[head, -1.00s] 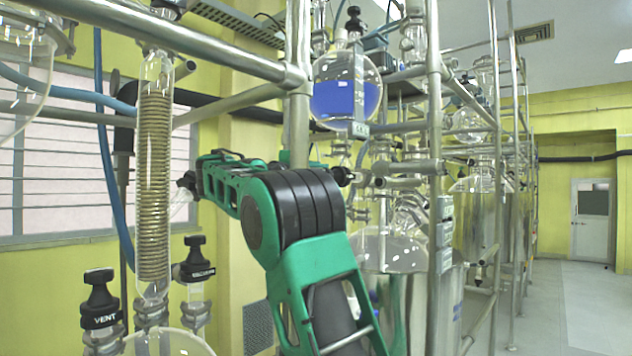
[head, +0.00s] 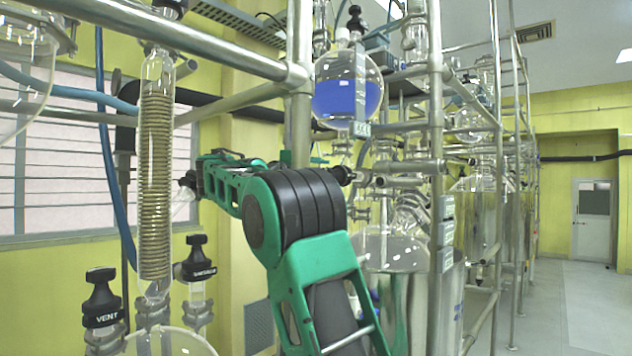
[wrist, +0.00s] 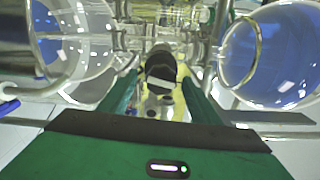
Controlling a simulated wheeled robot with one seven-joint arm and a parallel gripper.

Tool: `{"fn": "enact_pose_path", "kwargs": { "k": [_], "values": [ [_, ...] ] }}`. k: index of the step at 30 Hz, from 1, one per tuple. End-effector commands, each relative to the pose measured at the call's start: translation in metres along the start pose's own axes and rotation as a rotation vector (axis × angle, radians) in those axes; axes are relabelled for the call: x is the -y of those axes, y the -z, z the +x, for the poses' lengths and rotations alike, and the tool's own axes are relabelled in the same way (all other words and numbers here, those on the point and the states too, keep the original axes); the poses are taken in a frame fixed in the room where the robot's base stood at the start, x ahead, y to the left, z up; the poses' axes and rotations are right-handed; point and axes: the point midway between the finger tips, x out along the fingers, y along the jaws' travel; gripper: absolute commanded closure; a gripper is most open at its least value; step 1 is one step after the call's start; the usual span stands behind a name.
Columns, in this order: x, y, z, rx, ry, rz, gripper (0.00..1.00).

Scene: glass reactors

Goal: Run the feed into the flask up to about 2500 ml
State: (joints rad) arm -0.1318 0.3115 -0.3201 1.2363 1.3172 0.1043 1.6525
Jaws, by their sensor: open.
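A round glass vessel (head: 346,95) holds blue liquid to about half its height, high in the middle of the head view. A clear round flask (head: 395,250) sits in a metal bath lower right; I see no blue in it, though my arm hides part. A black valve knob (head: 342,175) shows just right of my arm, below the blue vessel. In the wrist view a black knob (wrist: 160,68) lies ahead between the green fingers of my gripper (wrist: 160,98), which is open. I cannot tell whether the fingers touch it.
Steel frame pipes (head: 437,150) stand close around my arm. A glass coil condenser (head: 155,180) and a knob marked VENT (head: 102,300) are on the left. In the wrist view glass with blue (wrist: 270,55) lies close on the right. Free floor (head: 575,310) is at far right.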

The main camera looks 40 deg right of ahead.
Motion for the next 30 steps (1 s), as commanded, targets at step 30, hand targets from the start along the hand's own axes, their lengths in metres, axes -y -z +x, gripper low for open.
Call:
{"fn": "enact_pose_path", "kwargs": {
  "k": [30],
  "values": [
    [-0.001, -0.002, -0.075, 0.0, 0.0, -0.001, 0.43]
  ]
}}
